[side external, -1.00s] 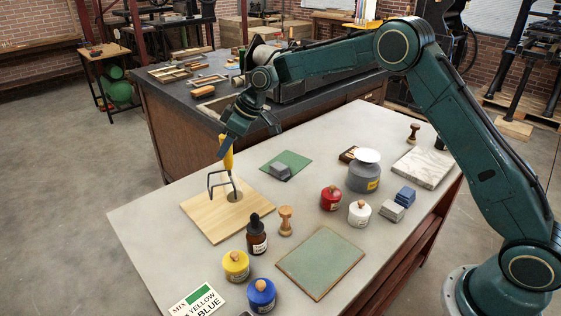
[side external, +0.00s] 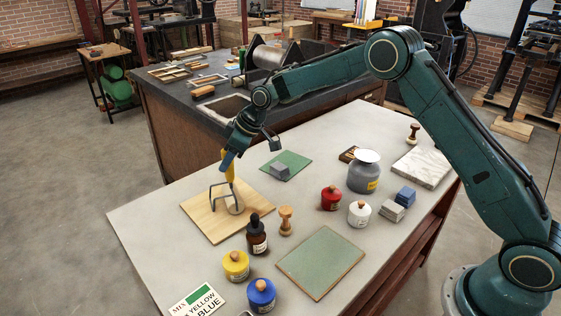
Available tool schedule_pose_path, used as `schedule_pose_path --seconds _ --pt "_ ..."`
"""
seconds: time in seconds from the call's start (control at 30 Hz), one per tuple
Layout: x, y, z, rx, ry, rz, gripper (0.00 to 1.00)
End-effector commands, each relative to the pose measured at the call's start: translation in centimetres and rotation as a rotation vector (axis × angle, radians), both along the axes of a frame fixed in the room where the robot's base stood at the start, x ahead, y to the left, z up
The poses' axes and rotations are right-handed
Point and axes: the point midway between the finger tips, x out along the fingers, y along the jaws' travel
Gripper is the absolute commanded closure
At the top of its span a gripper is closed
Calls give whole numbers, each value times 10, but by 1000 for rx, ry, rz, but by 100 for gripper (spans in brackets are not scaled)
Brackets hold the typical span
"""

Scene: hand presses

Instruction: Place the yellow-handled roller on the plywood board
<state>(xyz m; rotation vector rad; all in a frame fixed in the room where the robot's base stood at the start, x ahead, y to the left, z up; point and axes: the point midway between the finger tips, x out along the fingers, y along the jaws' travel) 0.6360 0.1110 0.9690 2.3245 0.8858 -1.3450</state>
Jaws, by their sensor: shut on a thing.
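My gripper (side external: 229,160) is shut on the yellow handle (side external: 228,173) of the roller, with the handle upright below the jaws. The roller's grey wire frame and pale drum (side external: 235,203) hang at the lower end, over the middle of the plywood board (side external: 208,225). The drum looks to be at or very near the board's surface; I cannot tell whether it touches. The board lies flat on the grey table at the left.
A dropper bottle (side external: 257,236) and a wooden-handled stamp (side external: 286,220) stand close to the board's right side. A green mat (side external: 286,165) with a grey block lies behind it. Yellow (side external: 236,265) and blue (side external: 261,294) jars stand in front. Bare table lies left of the board.

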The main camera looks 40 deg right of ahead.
Motion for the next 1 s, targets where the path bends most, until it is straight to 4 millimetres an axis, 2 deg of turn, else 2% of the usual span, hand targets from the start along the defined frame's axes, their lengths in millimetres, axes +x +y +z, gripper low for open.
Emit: schedule_pose_path --seconds 0.63,0.67,0.77,1.0 --pt "-1 -2 -16 -4 8 -5 100" --pt "-2 -3 -18 -5 12 -5 69" --pt "-2 -2 -17 -4 13 -5 50" --pt "-1 -1 -14 -1 5 -2 49"
